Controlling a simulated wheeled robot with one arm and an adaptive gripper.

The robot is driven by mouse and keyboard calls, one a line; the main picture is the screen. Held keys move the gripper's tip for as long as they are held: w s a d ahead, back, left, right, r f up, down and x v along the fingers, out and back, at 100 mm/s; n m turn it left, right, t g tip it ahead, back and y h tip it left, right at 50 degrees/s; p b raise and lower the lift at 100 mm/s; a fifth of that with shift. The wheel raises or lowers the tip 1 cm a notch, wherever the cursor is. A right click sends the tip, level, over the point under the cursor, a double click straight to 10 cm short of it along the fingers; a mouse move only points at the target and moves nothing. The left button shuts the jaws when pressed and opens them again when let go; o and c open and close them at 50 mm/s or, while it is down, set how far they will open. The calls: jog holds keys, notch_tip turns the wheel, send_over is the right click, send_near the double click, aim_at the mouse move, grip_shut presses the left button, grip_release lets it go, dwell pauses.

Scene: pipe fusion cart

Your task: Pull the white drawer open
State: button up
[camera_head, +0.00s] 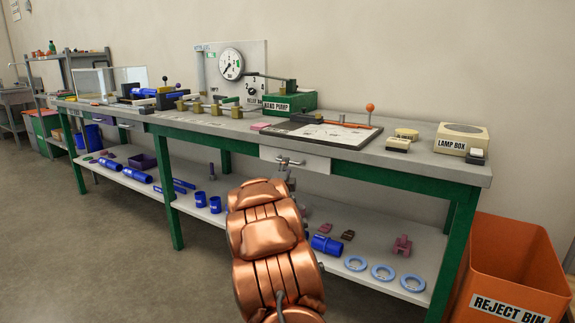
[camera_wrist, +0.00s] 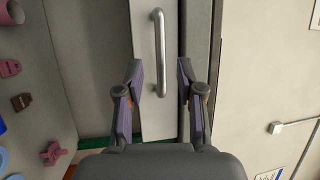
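The white drawer (camera_head: 314,162) sits under the bench top and looks closed. Its front also fills the middle of the wrist view (camera_wrist: 147,112). Its silver bar handle (camera_wrist: 158,50) runs up and down in the wrist view. My gripper (camera_wrist: 160,72) is open, with one finger on each side of the handle's lower part. A gap shows between each finger and the bar, and nothing is held. In the head view my gripper (camera_head: 286,174) is small and partly hidden by my copper arm, just in front of the handle (camera_head: 289,161).
The grey bench top (camera_head: 345,151) carries a green hand pump (camera_head: 290,104) and a lamp box (camera_head: 461,139). The lower shelf (camera_head: 335,258) holds blue pipes and rings. An orange reject bin (camera_head: 512,275) stands at the right. The floor in front is clear.

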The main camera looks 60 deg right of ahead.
jog(key=x, duration=0.4)
jog(key=shift+w+d+b, duration=0.1)
jog(key=shift+b, duration=0.2)
grip_shut()
dwell(0.3)
dwell(0.4)
